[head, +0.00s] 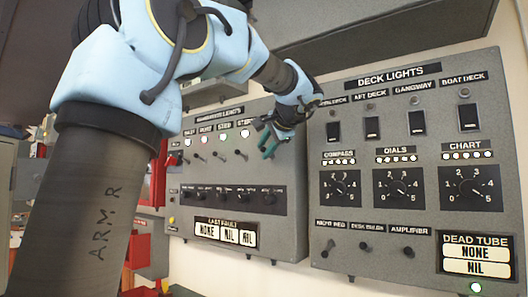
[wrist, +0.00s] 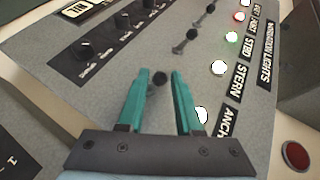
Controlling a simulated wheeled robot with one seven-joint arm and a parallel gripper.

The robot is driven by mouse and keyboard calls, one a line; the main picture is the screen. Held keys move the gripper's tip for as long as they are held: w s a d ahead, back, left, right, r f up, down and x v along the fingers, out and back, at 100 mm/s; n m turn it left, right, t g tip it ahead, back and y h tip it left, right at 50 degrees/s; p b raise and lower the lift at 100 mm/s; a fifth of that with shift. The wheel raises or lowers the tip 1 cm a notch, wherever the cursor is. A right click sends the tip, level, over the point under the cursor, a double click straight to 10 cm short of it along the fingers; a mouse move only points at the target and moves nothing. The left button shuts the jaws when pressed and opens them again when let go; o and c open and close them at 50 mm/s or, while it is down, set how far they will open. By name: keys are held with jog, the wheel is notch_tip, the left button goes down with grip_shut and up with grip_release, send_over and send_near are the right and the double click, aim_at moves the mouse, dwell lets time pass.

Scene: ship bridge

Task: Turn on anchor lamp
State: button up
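The grey navigation lights panel (head: 183,215) is at the centre-left in the head view, with a row of lamps above small toggle switches. My gripper (head: 268,147) is at the right end of that row, in front of the anchor position. In the wrist view the partly covered "ANCH" label (wrist: 229,121) is beside a bright white lamp (wrist: 202,113), partly hidden by the right finger. A dark-knobbed toggle (wrist: 160,77) shows between the teal fingertips of my open gripper (wrist: 159,76); I cannot tell whether they touch it. The stern lamp (wrist: 218,67) is also bright white.
Below the toggles is a row of black rotary knobs (head: 228,197), with a last-fault display (head: 223,233) under it. The deck lights panel (head: 345,92) stands close on the right. A red round button (wrist: 296,155) is at the lower right in the wrist view.

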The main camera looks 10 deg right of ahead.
jog(key=b+v, duration=0.2)
jog(key=v, duration=0.7)
jog(key=shift+s+r, duration=0.2)
jog(key=shift+s, duration=0.05)
